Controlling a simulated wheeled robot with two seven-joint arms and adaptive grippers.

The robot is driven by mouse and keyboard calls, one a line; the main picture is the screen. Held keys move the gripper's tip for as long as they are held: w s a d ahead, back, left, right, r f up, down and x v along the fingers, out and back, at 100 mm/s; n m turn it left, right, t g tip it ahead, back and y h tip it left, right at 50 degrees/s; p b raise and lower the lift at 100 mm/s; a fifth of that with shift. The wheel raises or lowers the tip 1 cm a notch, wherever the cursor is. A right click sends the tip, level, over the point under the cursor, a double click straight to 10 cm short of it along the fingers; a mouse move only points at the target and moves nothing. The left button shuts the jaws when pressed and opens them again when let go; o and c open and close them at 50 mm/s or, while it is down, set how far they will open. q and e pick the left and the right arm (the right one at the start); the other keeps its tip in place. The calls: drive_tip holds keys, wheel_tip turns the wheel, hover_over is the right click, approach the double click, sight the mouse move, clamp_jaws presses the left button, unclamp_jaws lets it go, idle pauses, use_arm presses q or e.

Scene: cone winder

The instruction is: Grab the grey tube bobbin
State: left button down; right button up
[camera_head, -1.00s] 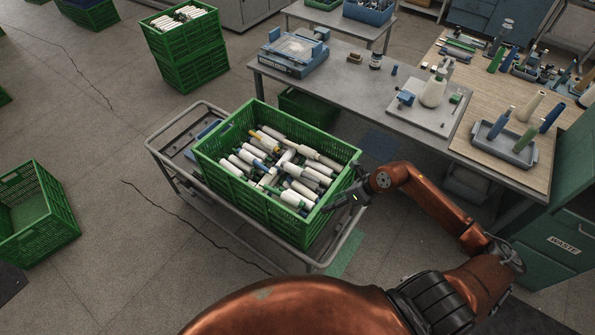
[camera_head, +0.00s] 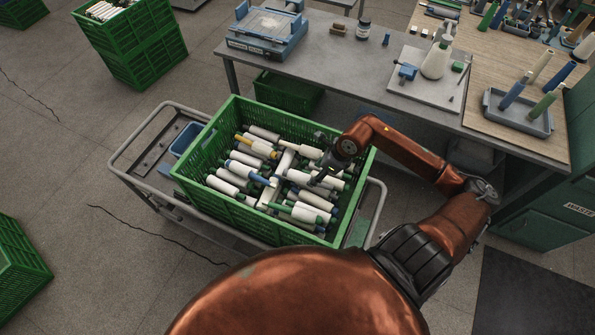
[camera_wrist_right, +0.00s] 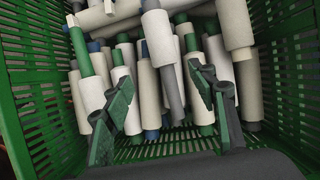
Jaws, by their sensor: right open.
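My right gripper (camera_head: 322,160) is open and empty, over the inside of the green crate (camera_head: 205,150) near its right side. In the right wrist view its two dark fingers (camera_wrist_right: 162,95) point into the crate, spread apart. A bobbin with white yarn and a grey tube (camera_wrist_right: 172,88) lies between them in that picture, its tube pointing toward the gripper. I cannot tell whether the fingers touch any bobbin. A larger white bobbin (camera_wrist_right: 235,25) with a greyish end lies to the right. In the head view the gripper partly hides the bobbins below. My left gripper is not in view.
Other bobbins with green, blue and yellow tubes crowd the crate. The crate stands on a metal cart (camera_head: 128,160). A grey worktable (camera_head: 350,70) is behind it, and a wooden-topped table (camera_head: 490,70) with a tray of cones is at the right.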

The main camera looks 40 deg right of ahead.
sight(309, 178)
drive_tip(key=shift+w+f, duration=0.15)
drive_tip(key=shift+f, duration=0.25)
drive_tip(key=x, duration=0.2)
drive_tip(key=shift+w+f, duration=0.2)
drive_tip(key=shift+f, duration=0.05)
drive_tip(key=x, duration=0.3)
drive_tip(key=shift+w+d+f, duration=0.15)
drive_tip(key=shift+w+f, duration=0.05)
drive_tip(key=shift+f, duration=0.4)
drive_tip(key=c, duration=0.6)
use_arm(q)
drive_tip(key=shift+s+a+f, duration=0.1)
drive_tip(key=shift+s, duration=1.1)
use_arm(e)
drive_tip(key=c, duration=0.7)
